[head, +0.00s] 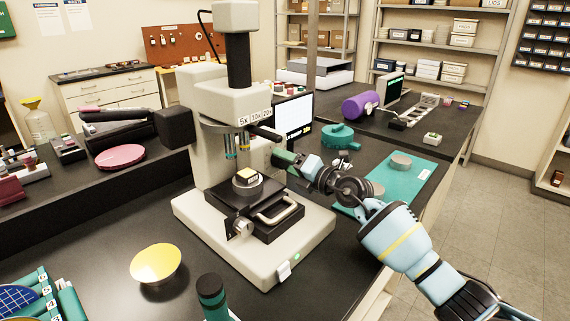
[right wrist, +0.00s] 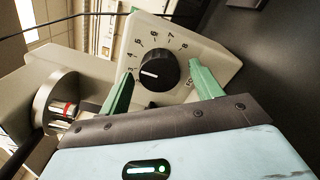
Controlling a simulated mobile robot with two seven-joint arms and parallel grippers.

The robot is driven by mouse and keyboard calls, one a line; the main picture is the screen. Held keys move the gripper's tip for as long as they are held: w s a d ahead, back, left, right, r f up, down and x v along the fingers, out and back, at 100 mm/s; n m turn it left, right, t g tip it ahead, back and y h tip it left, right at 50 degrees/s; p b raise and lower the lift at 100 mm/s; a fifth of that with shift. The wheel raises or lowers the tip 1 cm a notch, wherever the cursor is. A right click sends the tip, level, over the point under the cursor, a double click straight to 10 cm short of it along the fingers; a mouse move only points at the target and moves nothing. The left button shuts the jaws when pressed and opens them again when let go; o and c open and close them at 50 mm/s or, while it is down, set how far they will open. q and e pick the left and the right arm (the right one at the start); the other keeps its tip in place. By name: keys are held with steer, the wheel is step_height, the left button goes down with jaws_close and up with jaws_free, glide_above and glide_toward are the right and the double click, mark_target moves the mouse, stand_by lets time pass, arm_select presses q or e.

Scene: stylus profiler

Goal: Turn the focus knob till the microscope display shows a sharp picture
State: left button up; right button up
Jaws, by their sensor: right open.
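The large cream instrument (head: 210,115) with a black stage stands on the dark bench in the head view. In the right wrist view, a round black knob (right wrist: 157,71) with a white pointer sits on a cream panel with numbers around it. The pointer points to the left side of the scale. My right gripper (head: 283,158) is at the right side of the instrument; its open green fingertips (right wrist: 162,68) lie either side of the knob, with gaps visible. A lit screen (head: 295,118) stands behind; its picture is too small to judge for sharpness. My left gripper is not in view.
A silver knob (head: 242,228) sits at the stage front. A teal mat (head: 408,178) and a teal round object (head: 339,137) lie to the right. Bench around the yellow bowl is clear.

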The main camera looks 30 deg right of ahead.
steer(key=shift+w+a, duration=0.15)
steer(key=shift+w, duration=0.3)
steer(key=c, duration=1)
steer(key=shift+n, duration=0.4)
steer(key=shift+n+p, duration=0.55)
steer(key=shift+n, duration=1.85)
